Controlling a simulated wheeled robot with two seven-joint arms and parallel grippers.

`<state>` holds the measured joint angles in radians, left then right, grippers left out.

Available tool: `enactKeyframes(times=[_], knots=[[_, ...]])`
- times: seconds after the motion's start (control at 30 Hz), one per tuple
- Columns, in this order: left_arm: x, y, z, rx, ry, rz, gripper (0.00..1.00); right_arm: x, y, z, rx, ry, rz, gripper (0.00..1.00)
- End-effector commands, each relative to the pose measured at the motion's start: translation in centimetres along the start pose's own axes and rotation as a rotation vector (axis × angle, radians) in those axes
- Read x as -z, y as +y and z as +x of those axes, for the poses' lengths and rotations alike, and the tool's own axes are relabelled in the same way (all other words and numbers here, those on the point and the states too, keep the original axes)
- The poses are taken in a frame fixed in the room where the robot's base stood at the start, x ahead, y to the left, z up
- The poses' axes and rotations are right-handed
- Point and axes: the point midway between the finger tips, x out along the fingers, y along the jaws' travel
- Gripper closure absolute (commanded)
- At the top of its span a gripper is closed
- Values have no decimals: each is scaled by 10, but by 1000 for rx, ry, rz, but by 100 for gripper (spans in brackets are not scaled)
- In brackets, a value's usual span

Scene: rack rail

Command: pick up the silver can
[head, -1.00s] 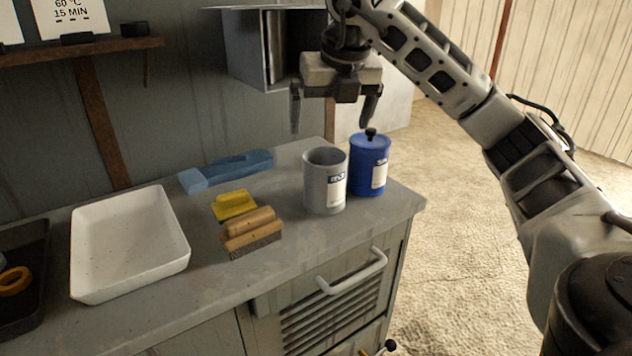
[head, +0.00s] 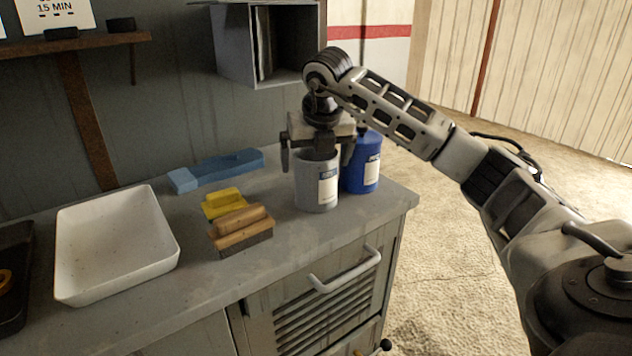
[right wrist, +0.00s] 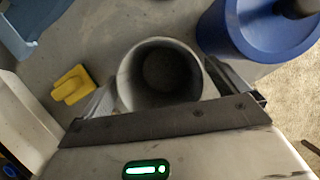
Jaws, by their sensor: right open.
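The silver can (head: 316,186) is an open-topped grey cylinder with a white and blue label, standing upright near the right end of the counter. My right gripper (head: 317,162) is directly above it, pointing down, open, with a finger on either side of the can's upper part. In the right wrist view the can's round open mouth (right wrist: 160,75) lies between the two fingers (right wrist: 162,95), and its inside looks empty. I cannot tell whether either finger touches the wall. My left gripper is not in view.
A blue lidded can (head: 362,165) stands close beside the silver can on its right. A white tray (head: 117,243) sits farther left on the counter (head: 285,245).

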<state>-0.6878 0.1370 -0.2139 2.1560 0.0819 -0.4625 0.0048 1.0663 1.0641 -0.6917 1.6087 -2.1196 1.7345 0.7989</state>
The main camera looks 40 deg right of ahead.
Motion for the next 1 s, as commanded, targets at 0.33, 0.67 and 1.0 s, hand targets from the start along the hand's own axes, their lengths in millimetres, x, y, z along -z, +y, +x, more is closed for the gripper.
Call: enactKeyframes(times=[0.33,0.67,1.0], knots=[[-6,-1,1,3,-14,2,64,0,0,22,0,0,0,1],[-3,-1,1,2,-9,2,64,0,0,21,-1,-2,0,53],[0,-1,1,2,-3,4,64,-3,0,16,-3,-4,1,53]])
